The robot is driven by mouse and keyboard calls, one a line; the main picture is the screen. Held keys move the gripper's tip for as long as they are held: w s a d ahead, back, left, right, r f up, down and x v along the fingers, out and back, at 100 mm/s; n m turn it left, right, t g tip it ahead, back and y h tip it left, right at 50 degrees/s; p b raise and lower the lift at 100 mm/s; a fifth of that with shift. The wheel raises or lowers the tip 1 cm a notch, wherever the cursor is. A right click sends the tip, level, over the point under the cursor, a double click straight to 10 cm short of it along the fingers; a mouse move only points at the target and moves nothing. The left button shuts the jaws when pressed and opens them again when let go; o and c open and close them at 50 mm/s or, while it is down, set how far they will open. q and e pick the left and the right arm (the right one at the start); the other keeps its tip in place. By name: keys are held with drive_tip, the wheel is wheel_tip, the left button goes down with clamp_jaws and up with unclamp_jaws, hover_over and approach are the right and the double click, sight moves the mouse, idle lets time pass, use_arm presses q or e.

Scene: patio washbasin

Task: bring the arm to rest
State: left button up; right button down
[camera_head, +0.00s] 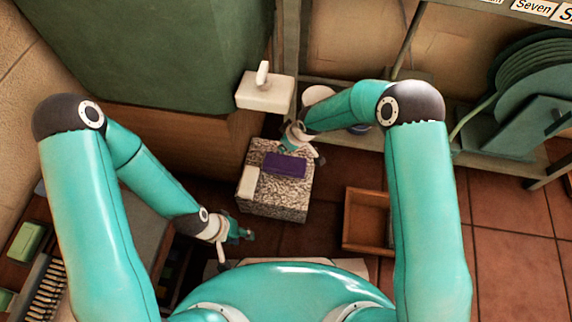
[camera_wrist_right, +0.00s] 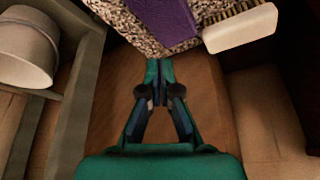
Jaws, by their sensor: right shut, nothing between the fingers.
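My right gripper (camera_head: 292,142) hangs over the far edge of a speckled stone block (camera_head: 285,207). In the right wrist view its fingers (camera_wrist_right: 160,66) are shut with nothing between them, apart from the things on the block. My left gripper (camera_head: 240,231) is low, to the left of the block's near end. It is small in the head view, and I cannot tell whether its fingers are open or shut.
A purple item (camera_head: 284,165) and a pale brush (camera_head: 249,182) lie on the block. A white tap fixture (camera_head: 265,91) stands behind. A wooden tray (camera_head: 364,236) lies to the right. A pale bucket (camera_wrist_right: 27,50) stands beyond a frame.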

drive_tip(key=shift+m, duration=0.5)
drive_tip(key=d, duration=0.2)
drive_tip(key=d+f, duration=0.1)
drive_tip(key=d, duration=0.1)
drive_tip(key=shift+w+d, duration=0.1)
drive_tip(key=shift+d, duration=0.2)
drive_tip(key=s+d+f+m+g, duration=0.1)
drive_tip(key=s+d+m, duration=0.15)
drive_tip(key=s, duration=0.65)
drive_tip(key=s+d+f+m+g, duration=0.15)
drive_tip(key=s+m, duration=0.25)
drive_tip(key=s, duration=0.5)
drive_tip(key=s+d+m+g, duration=0.1)
drive_tip(key=s+d+m, duration=0.2)
drive_tip(key=s, duration=0.7)
wheel_tip(320, 180, up, 37)
drive_tip(key=w+m+t+p, duration=0.1)
drive_tip(key=p, duration=3.6)
drive_tip(key=shift+d+f+y, duration=0.2)
drive_tip(key=shift+d+y, duration=0.1)
